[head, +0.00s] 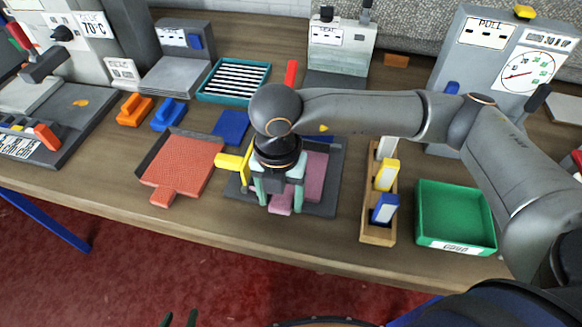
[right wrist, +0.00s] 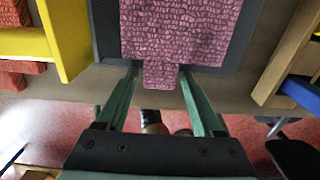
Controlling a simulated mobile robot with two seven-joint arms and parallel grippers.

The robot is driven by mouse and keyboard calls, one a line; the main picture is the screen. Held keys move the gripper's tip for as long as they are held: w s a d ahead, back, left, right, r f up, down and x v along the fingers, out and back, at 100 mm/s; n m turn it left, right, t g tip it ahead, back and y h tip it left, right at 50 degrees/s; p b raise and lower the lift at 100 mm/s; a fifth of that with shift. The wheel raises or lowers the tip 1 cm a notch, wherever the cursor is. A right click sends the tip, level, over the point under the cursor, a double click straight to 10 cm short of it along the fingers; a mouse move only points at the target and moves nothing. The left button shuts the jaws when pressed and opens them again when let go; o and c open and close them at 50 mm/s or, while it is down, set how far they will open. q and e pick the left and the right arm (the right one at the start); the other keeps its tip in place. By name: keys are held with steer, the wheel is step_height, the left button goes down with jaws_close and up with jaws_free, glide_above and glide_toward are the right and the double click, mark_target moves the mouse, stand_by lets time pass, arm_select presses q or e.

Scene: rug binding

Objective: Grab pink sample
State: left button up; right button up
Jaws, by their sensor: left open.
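The pink sample (right wrist: 185,30) is a textured pink mat with a short tab (right wrist: 161,75) at its near edge, lying on a dark grey tray or fixture. In the head view the sample (head: 315,172) is partly hidden by my right arm and gripper. My right gripper (head: 280,195) points down over the tab. In the right wrist view its green fingers (right wrist: 160,85) stand on either side of the tab with small gaps, open. My left gripper (head: 179,320) shows only as dark fingertips at the bottom edge, open, away from the table.
A yellow block (head: 229,162) stands just left of the right gripper. An orange-red sample (head: 183,165) lies further left. A wooden rack (head: 379,236) with coloured blocks and a green bin (head: 456,240) stand to the right. Machines line the back.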

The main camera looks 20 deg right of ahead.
jaws_close()
stand_by(0.3)
steer(key=shift+r, duration=0.1)
